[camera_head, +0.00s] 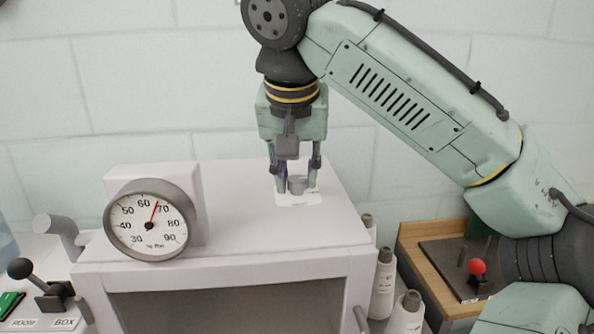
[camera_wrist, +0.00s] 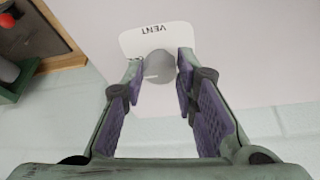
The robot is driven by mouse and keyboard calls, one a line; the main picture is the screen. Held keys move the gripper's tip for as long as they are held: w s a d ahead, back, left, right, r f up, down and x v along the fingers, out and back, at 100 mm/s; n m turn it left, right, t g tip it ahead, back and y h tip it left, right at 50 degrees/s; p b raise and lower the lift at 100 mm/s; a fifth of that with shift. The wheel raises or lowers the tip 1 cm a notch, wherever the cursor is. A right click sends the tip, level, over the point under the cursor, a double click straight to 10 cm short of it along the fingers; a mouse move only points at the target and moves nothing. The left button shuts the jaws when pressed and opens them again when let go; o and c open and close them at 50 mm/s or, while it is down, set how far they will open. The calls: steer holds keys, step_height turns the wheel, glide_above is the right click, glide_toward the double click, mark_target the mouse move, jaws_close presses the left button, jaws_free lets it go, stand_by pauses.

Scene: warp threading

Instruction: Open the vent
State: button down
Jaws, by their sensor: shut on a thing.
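The vent knob (camera_head: 298,184) is a small grey round knob on a white label plate (camera_head: 297,200), on top of the white box (camera_head: 240,215). In the wrist view the knob (camera_wrist: 160,66) sits between my fingertips, and the plate (camera_wrist: 143,40) reads VENT. My gripper (camera_head: 297,180) points straight down over it, with its purple-padded fingers on either side. My gripper (camera_wrist: 160,82) is shut on the knob. A short light mark shows on the knob's left side in the wrist view.
A round dial gauge (camera_head: 149,220) stands on the box's left front, its red needle between 60 and 70. A black-knobbed lever (camera_head: 40,285) with ROOM and BOX labels is at the far left. White bottles (camera_head: 383,280) and a red-knobbed lever (camera_head: 477,268) on a wooden tray are right.

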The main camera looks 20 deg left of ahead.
stand_by(0.3)
steer(key=c, duration=1.3)
jaws_free()
steer(key=shift+r, duration=0.1)
steer(key=v, duration=0.7)
steer(key=shift+r, duration=0.15)
steer(key=shift+s, duration=0.15)
